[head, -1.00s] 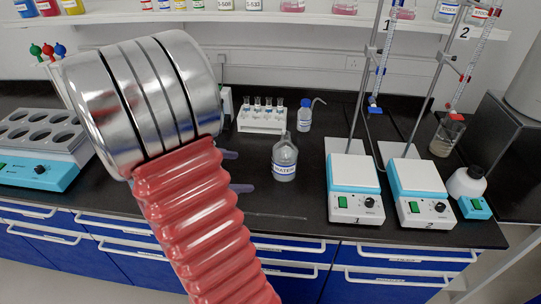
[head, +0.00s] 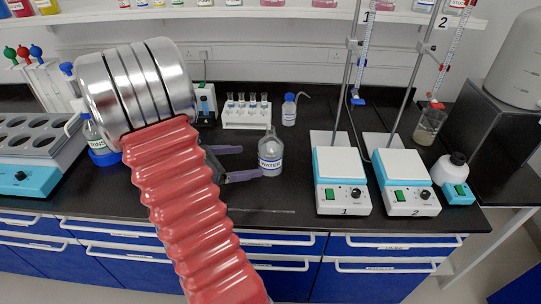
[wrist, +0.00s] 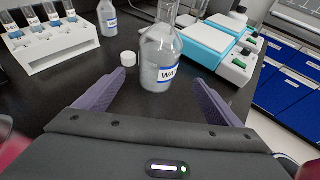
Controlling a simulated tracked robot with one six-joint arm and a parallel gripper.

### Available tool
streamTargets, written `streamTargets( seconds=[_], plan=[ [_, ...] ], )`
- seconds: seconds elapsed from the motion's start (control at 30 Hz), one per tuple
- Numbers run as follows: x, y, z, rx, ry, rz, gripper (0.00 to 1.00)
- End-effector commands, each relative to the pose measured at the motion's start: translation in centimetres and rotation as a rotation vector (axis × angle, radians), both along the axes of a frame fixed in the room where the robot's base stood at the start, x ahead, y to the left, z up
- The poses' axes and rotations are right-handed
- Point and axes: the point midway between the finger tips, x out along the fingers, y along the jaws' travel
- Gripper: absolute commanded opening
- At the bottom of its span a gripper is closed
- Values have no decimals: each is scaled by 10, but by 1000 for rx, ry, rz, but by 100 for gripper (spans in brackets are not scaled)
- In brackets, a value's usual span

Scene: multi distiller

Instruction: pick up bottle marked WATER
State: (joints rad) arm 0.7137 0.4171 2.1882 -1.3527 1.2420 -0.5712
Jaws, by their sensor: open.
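The clear bottle marked WATER (head: 270,155) stands upright on the black bench, left of the first hot plate. In the wrist view the bottle (wrist: 161,62) is ahead of my gripper (wrist: 160,98), centred between the lines of its two purple fingers. The fingers are spread apart and empty, and their tips seem close to the bottle without touching it. In the head view my gripper (head: 243,163) points right at the bottle, its rear partly hidden by my red arm. A small white cap (wrist: 127,59) lies on the bench left of the bottle.
Two hot plate stirrers (head: 342,182) with stands and burettes are right of the bottle. A white vial rack (head: 246,116) and a blue-capped wash bottle (head: 289,110) stand behind it. The bench front is mostly clear.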

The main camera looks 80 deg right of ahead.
Motion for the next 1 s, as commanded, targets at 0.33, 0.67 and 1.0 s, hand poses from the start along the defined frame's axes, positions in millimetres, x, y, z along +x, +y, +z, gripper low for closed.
streamTargets(
  seconds=[0.33,0.67,1.0],
  plan=[
    [-31,-34,-19,1,0,-3,88],
    [-37,-42,-23,-1,-1,0,88],
    [-44,-52,-30,0,-1,-1,88]
  ],
)
